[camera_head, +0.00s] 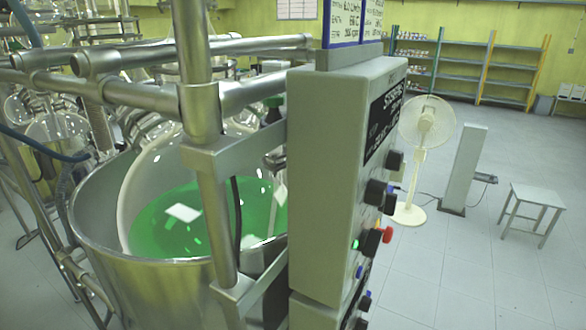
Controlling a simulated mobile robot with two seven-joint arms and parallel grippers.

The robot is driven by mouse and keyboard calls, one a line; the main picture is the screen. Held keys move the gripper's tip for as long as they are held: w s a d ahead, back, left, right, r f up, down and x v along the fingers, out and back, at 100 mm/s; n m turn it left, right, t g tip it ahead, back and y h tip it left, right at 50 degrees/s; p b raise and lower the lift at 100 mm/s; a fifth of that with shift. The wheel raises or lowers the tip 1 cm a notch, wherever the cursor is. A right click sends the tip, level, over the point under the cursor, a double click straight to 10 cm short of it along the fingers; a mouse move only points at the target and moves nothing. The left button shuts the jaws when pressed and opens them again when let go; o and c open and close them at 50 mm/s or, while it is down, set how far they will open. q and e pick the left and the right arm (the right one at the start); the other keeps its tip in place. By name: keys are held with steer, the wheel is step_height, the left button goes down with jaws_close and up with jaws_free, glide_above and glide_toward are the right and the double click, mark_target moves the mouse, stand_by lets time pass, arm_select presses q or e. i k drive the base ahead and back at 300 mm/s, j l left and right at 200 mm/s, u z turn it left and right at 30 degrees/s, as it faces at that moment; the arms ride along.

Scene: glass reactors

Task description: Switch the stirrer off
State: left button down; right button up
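A grey control box (335,185) is mounted on the metal frame in the middle of the view, seen mostly from its side. Its front panel faces right and carries several black knobs (376,192), a red button (387,235) and blue parts. A small green spot (355,244) shows at the panel's edge. I cannot read which control belongs to the stirrer. A glass reactor (130,195) holding green liquid (165,235) sits in a steel vessel (150,285) at the left. The stirrer itself cannot be made out clearly. Neither of my grippers is in view.
Thick steel pipes (205,150) stand before the vessel. A white fan (425,130), a grey pillar (465,170) and a small stool (535,205) stand to the right. Shelves (465,70) line the back wall. The tiled floor right of the box is open.

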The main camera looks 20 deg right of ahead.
mark_target(369, 241)
steer(key=l+u, duration=0.7)
steer(key=l, duration=0.25)
